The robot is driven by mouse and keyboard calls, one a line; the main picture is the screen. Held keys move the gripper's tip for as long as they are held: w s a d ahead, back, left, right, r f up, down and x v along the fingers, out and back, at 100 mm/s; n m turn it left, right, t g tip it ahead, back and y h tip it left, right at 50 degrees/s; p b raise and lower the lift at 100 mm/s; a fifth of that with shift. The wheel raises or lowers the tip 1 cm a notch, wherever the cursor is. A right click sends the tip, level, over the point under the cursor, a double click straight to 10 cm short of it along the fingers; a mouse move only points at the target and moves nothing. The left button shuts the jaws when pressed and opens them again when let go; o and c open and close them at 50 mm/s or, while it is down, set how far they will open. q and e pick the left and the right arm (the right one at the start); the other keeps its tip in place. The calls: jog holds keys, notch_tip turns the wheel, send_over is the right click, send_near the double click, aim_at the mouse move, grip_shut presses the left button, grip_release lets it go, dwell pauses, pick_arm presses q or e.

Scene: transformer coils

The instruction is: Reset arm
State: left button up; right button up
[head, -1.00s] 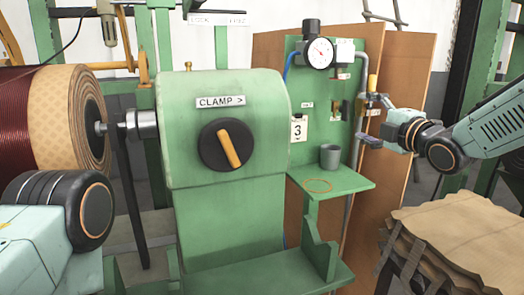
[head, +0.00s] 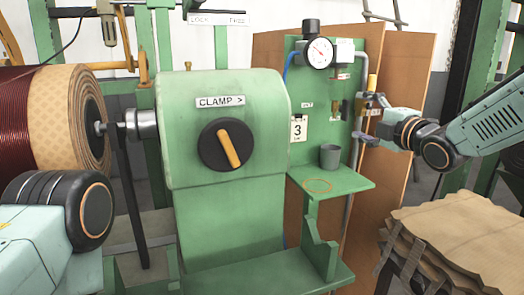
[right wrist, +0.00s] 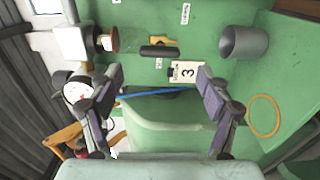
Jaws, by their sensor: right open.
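My right gripper (head: 368,121) is in front of the right side of the green gauge panel (head: 315,95), its arm coming in from the right. In the right wrist view its two fingers (right wrist: 160,95) are wide apart with nothing between them. Behind them show the panel, a tag marked 3 (right wrist: 187,72) and a grey cup (right wrist: 243,42). A link of my left arm (head: 60,225) shows at the lower left; the left gripper is not in view.
A green clamp housing with a yellow-handled knob (head: 228,148) stands in the middle. A large coil (head: 60,115) is at the left. A small green shelf (head: 345,180) carries the cup and a ring (head: 317,186). Stacked brown sheets (head: 450,235) lie at the lower right.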

aim_at(348, 110)
jog(key=x, duration=0.5)
jog(key=shift+a+f, duration=0.1)
jog(key=shift+w+a, duration=0.15)
jog(key=shift+w, duration=0.15)
jog(key=m+p, duration=0.1)
jog(key=m, duration=0.1)
jog(key=m+p, duration=0.1)
jog(key=p, duration=0.1)
jog(key=shift+s+r+m, duration=0.15)
jog(key=shift+r+m, duration=0.25)
jog(key=m+p, duration=0.2)
jog(key=shift+f+m, duration=0.1)
jog(key=shift+m, duration=0.3)
jog(key=m, duration=0.1)
jog(key=m+p, duration=0.1)
jog(key=shift+d+m, duration=0.2)
jog(key=shift+m, duration=0.1)
jog(key=m+p, duration=0.2)
jog(key=m, duration=0.3)
jog(key=shift+d+m+p, duration=0.15)
jog(key=shift+m+p, duration=0.35)
jog(key=shift+m, duration=1.4)
